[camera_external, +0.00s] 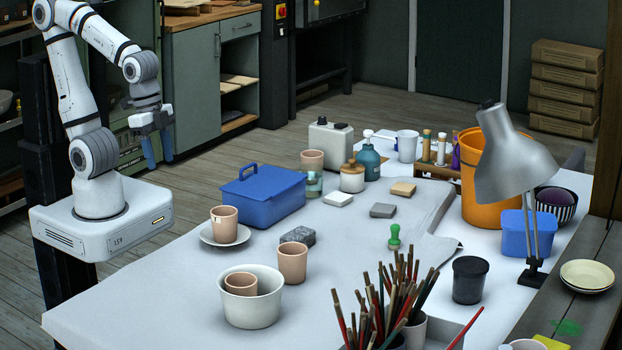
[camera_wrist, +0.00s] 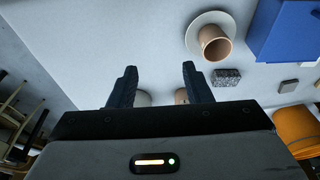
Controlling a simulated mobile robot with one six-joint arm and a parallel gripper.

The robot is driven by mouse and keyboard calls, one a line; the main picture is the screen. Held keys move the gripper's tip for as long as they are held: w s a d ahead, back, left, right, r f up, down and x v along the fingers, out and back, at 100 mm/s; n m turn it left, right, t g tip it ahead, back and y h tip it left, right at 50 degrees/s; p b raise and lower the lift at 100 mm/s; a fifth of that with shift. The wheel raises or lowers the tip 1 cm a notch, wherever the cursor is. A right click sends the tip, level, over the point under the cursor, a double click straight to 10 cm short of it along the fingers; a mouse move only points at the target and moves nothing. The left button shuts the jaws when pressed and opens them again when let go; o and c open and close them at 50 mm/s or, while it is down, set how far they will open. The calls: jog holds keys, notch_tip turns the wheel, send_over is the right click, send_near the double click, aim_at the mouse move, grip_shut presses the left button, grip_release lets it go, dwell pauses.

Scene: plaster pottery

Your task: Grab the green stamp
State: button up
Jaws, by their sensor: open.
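The green stamp (camera_external: 394,238) stands upright on the white-covered table (camera_external: 150,290), right of the middle, with its round knob on top. It is behind the cup of brushes in the external view. I cannot make it out in the wrist view. My gripper (camera_external: 159,160) hangs at the left, beyond the table's back left side and far from the stamp. Its two blue fingers point down. In the wrist view my gripper (camera_wrist: 160,70) has its fingers apart with nothing between them.
A blue toolbox (camera_external: 262,197), a cup on a saucer (camera_external: 225,238) and a white bowl (camera_external: 251,305) stand between my arm and the stamp. Brushes (camera_external: 385,300) rise in front of it. A lamp (camera_external: 513,155) leans over the right side. A grey sponge (camera_external: 298,237) lies mid-table.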

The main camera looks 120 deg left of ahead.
jog(key=w+a+r+n, duration=0.1)
jog(key=w+a, duration=0.1)
jog(key=w, duration=0.5)
jog(key=w+a+r+n, duration=0.1)
jog(key=w+a+r, duration=0.15)
jog(key=w, duration=0.35)
jog(key=n+y+p, duration=0.1)
jog(key=n+y, duration=0.2)
jog(key=n, duration=0.3)
send_over(394, 225)
jog(key=s+d, duration=0.2)
notch_tip(394, 225, down, 16)
jog(key=f, duration=0.1)
jog(key=shift+t, duration=0.4)
jog(key=shift+p+x, duration=0.85)
jog(key=shift+x, duration=2.9)
jog(key=shift+a, duration=0.15)
jog(key=shift+c, duration=0.5)
grip_shut()
